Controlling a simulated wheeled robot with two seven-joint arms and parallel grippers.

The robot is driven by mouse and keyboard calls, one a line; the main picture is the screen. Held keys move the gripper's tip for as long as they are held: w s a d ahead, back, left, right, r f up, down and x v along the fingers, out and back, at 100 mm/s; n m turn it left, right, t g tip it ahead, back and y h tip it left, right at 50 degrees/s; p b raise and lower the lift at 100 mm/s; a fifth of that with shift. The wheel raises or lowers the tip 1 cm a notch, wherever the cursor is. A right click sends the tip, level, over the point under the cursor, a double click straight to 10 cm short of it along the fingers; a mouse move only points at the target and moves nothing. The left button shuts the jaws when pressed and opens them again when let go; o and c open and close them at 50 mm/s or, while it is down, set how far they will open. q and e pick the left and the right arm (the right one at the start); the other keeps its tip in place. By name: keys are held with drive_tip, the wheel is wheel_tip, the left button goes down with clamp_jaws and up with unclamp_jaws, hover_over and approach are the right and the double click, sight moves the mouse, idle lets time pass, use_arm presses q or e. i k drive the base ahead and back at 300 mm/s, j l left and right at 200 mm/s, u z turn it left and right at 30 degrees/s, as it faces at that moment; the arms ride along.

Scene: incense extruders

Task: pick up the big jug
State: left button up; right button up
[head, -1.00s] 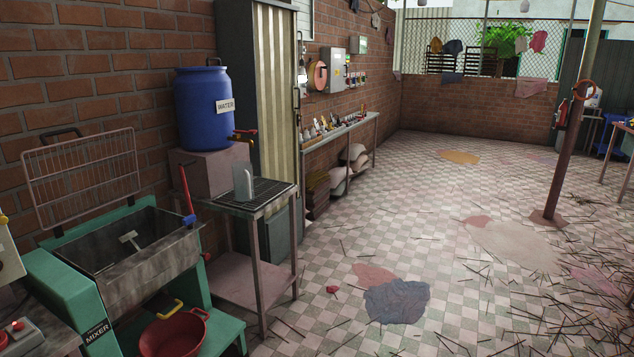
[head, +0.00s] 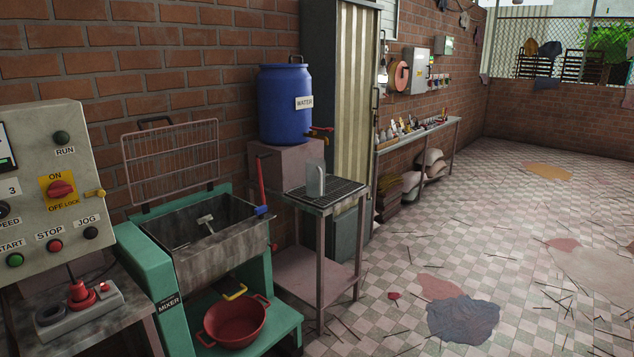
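A grey-white jug (head: 315,180) stands upright on the dark slatted top of a small metal table (head: 322,205). No second jug shows clearly, so I cannot compare sizes. Neither of my grippers is in view.
The green mixer (head: 152,268) with its metal trough and raised wire guard (head: 172,160) stands left of the table. A red basin (head: 235,320) sits low in front. A control panel (head: 45,185) is at far left. Tiled floor (head: 420,260) is open to the right, with cloths and scattered sticks.

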sight(315, 168)
drive_tip(key=i+l, duration=0.15)
drive_tip(key=i, duration=0.3)
drive_tip(key=i+l, duration=0.1)
drive_tip(key=i, duration=0.35)
drive_tip(key=i+l, duration=0.15)
drive_tip(key=i, duration=0.35)
